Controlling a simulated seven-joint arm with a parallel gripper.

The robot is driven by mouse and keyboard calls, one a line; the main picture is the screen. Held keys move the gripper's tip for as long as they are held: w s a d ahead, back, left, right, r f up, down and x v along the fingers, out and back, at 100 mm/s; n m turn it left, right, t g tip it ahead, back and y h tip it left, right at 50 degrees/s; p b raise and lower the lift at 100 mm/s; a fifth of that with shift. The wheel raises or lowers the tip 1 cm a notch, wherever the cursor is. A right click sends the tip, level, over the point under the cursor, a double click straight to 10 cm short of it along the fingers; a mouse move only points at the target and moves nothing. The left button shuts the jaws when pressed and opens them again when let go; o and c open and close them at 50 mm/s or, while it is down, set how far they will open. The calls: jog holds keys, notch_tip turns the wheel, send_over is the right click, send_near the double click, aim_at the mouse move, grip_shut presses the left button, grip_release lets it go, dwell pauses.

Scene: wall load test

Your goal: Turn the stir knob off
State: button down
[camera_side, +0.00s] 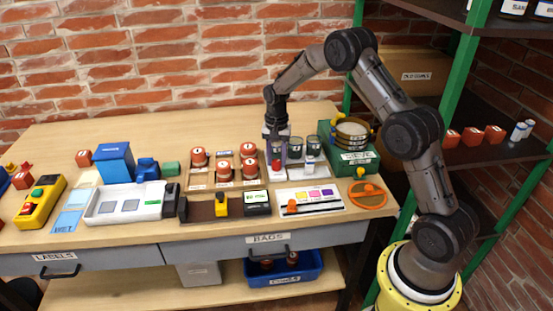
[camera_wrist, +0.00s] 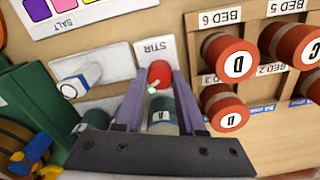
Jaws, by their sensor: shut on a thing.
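The stir knob (camera_wrist: 159,73) is red with a small pale mark, in front of a white plate lettered STIR (camera_wrist: 153,50). In the side view the knob (camera_side: 276,164) is a red spot at the tips of my gripper (camera_side: 277,155). My gripper points down with purple fingers, and in the wrist view (camera_wrist: 159,84) its fingertips sit on both sides of the knob. It is shut on the knob. A jar lettered A (camera_wrist: 163,118) shows between the fingers, partly hidden. I cannot tell the knob's setting.
Red-lidded jars (camera_side: 223,167) stand in a wooden rack left of my gripper. Dark cups (camera_side: 314,145) and a white bottle (camera_wrist: 80,72) are close by. A green box with a sieve (camera_side: 355,158) is to the right. A brick wall (camera_side: 200,50) stands behind.

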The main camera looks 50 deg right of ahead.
aim_at(276, 162)
jog(key=n, duration=0.6)
jog(key=shift+r, duration=0.1)
jog(key=n, duration=0.6)
jog(key=shift+n, duration=0.3)
dwell(0.3)
jog(key=c, duration=0.5)
grip_release()
notch_tip(276, 162, up, 14)
